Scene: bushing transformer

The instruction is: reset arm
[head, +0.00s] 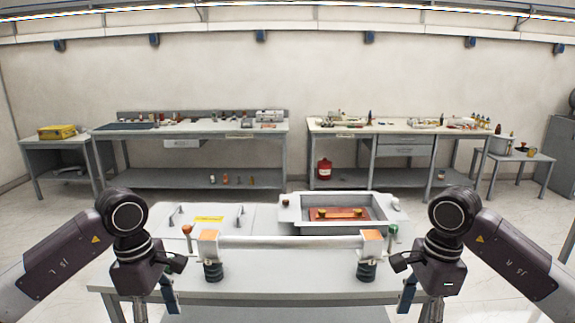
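My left gripper (172,280) hangs below its wrist at the left front of the near table (285,290). My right gripper (404,280) hangs in the mirrored place at the right front. Both grippers are dark and seen from behind; their fingertips are partly hidden, and whether they are open is unclear. Nothing is visibly held in either. Between them, a white bar (290,243) spans two pale blocks with orange tops, the left block (208,245) and the right block (371,245), each above a black ribbed part.
A grey tray (290,214) holding a red plate (325,214) with brass parts sits behind the bar. Left of it is a white panel with handles and a yellow label (209,218). Red (187,231) and green (393,231) knobs flank the blocks. Workbenches stand along the back wall.

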